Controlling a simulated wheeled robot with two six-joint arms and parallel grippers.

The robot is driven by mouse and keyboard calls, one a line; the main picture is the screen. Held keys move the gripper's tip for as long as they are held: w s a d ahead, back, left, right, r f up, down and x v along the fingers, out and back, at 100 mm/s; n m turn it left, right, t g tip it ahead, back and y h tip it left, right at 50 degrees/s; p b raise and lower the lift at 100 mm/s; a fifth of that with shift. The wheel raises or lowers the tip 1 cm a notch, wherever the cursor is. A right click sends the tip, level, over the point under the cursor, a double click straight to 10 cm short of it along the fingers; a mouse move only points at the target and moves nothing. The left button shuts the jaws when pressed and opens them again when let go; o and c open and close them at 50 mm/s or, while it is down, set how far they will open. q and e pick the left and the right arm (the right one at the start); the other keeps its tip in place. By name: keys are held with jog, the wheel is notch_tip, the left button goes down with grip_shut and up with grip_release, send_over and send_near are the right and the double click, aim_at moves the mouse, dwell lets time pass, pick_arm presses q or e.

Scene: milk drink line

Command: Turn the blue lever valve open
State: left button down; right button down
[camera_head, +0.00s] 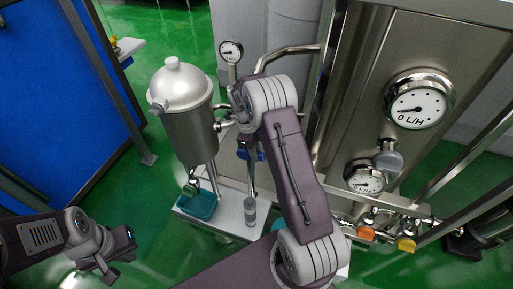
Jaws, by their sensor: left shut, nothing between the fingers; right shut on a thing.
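The blue lever valve (244,154) shows as a small blue patch on the thin pipe in the middle, beside the steel vessel. My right gripper (241,117) reaches down to it from above and is shut on the blue lever. My wrist and forearm hide part of the valve and the fingertips, so the lever's exact angle cannot be told. My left gripper (125,246) is shut and empty at the lower left, over the green floor and well apart from the valve.
A lidded steel vessel (188,130) stands left of the valve, with a teal tray (198,205) below. A small gauge (231,50) is above. At right are a large gauge reading 0 L/H (419,108), a lower gauge (364,180), and orange (366,234) and yellow (406,244) handles.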

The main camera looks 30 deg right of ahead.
jog(key=shift+w+a+r+g+h+p, duration=0.3)
jog(key=shift+r+g+h+p, duration=0.25)
jog(key=shift+g+h+p, duration=0.35)
jog(key=shift+w+a+g, duration=0.1)
jog(key=shift+w+g, duration=0.05)
jog(key=shift+g, duration=0.25)
pick_arm(q)
jog(key=shift+r, duration=1.5)
pick_arm(e)
jog(key=shift+w+a+r+g+h, duration=0.15)
jog(key=shift+r+g+h, duration=0.1)
jog(key=shift+g+h, duration=0.35)
jog(key=shift+r, duration=0.1)
